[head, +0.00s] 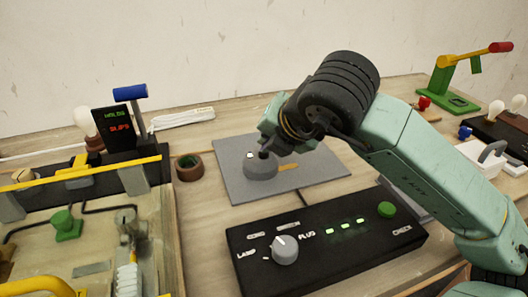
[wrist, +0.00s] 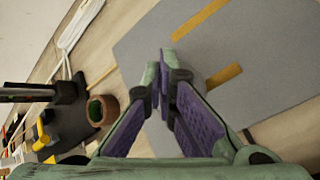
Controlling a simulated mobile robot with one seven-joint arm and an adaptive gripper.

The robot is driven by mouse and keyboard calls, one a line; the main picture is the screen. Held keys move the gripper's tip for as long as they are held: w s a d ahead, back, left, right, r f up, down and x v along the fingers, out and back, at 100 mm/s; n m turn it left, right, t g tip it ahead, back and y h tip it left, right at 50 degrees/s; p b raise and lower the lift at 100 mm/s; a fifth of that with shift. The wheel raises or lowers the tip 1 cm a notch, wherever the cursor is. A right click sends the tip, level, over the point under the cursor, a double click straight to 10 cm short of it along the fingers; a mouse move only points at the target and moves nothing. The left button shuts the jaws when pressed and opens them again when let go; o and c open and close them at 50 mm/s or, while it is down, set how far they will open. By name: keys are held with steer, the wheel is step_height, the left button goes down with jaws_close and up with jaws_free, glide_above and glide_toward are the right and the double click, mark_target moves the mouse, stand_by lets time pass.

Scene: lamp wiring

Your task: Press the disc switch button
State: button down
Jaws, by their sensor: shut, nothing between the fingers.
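The disc switch (head: 261,171) is a round grey disc with a small white mark on its top left. It sits on a flat grey mat (head: 319,183) in the middle of the head view. My gripper (head: 265,154) points down at the disc's top with its fingers shut and empty. The fingertips are at or just above the disc; I cannot tell whether they touch. The button itself is not clearly visible. In the wrist view the shut fingers (wrist: 167,78) cover most of the disc area, over the mat (wrist: 268,65) with its orange strips.
A black control box (head: 330,250) with a knob and green button stands in front. A brown ring-shaped pot (head: 189,168) is left of the mat. A framed fixture (head: 85,235) fills the left. A green stand with a red-ended lever (head: 455,80) is at back right.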

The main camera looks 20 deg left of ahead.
steer(key=shift+r, duration=0.45)
steer(key=shift+r, duration=0.1)
step_height(320, 180, up, 6)
steer(key=p, duration=0.3)
